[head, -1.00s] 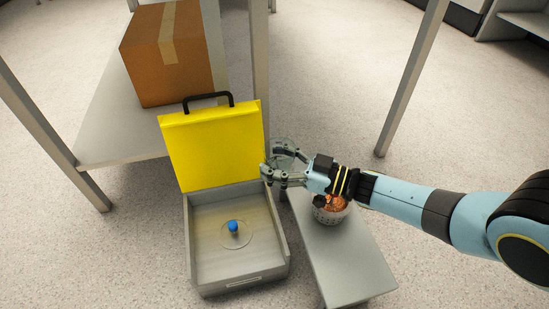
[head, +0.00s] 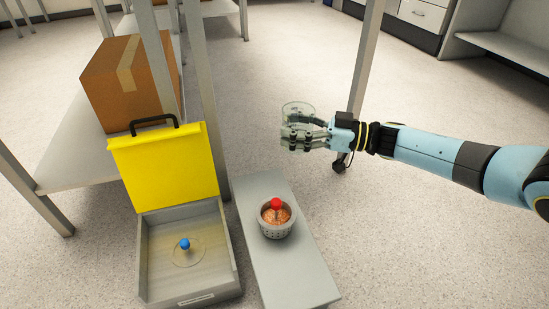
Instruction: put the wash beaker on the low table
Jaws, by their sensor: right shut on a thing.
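A clear glass beaker (head: 298,109), the likely wash beaker, is held upright in the air. My right gripper (head: 286,137) is shut on it, with the fingers around its lower part. The low table (head: 292,270) is a narrow grey bench below and to the left of the gripper. My left gripper is not in view.
An open case with a yellow lid (head: 165,168) stands left of the low table. A clear disc with a blue knob (head: 185,244) lies inside it. A cardboard box (head: 128,84) sits on a shelf at the back left. Metal posts (head: 367,75) rise nearby. The low table's front and back ends are bare.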

